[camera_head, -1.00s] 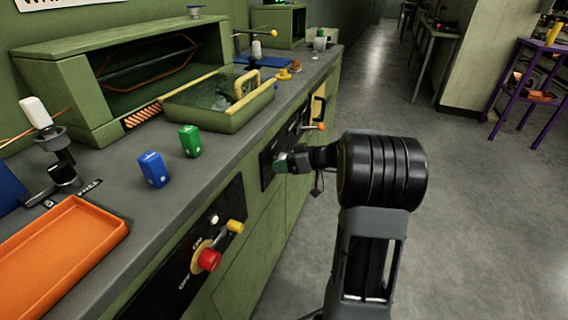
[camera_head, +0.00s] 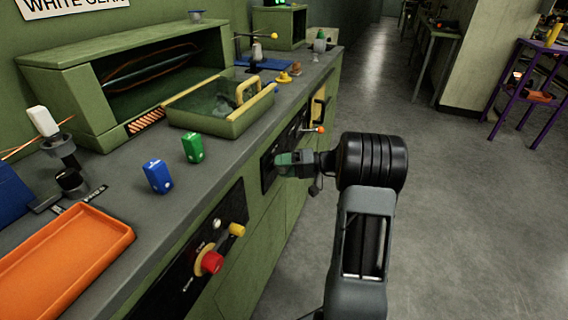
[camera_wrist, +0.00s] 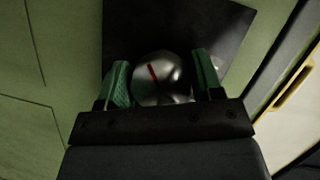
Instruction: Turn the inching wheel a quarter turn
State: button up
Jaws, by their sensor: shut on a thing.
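The inching wheel (camera_wrist: 160,80) is a shiny metal knob with a red line on its face, set on a dark panel (camera_wrist: 222,30) on the green bench front. The red line leans a little, its top to the left. In the wrist view my gripper (camera_wrist: 162,82) has a green-padded finger on each side of the knob, shut on it. In the head view my gripper (camera_head: 284,163) reaches the dark panel on the bench front, and the knob is hidden there.
A red knob (camera_head: 212,262) and a yellow knob (camera_head: 237,230) stick out of a nearer panel. An orange-tipped lever (camera_head: 319,130) and a cream handle (camera_head: 319,107) lie farther along. Blue (camera_head: 157,177) and green (camera_head: 192,148) boxes stand on the bench.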

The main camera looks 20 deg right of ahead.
jog(key=m+y+p, duration=0.2)
jog(key=m, duration=0.2)
jog(key=shift+r+p, duration=0.15)
jog(key=shift+p, duration=0.15)
jog(key=shift+m+t+y+p, duration=0.45)
jog(key=shift+m+p, duration=0.5)
jog(key=shift+m, duration=0.45)
jog(key=shift+m, duration=0.3)
jog(key=o, duration=0.9)
jog(key=p+v, duration=0.1)
jog(key=v, duration=1.3)
jog(key=shift+a, duration=0.1)
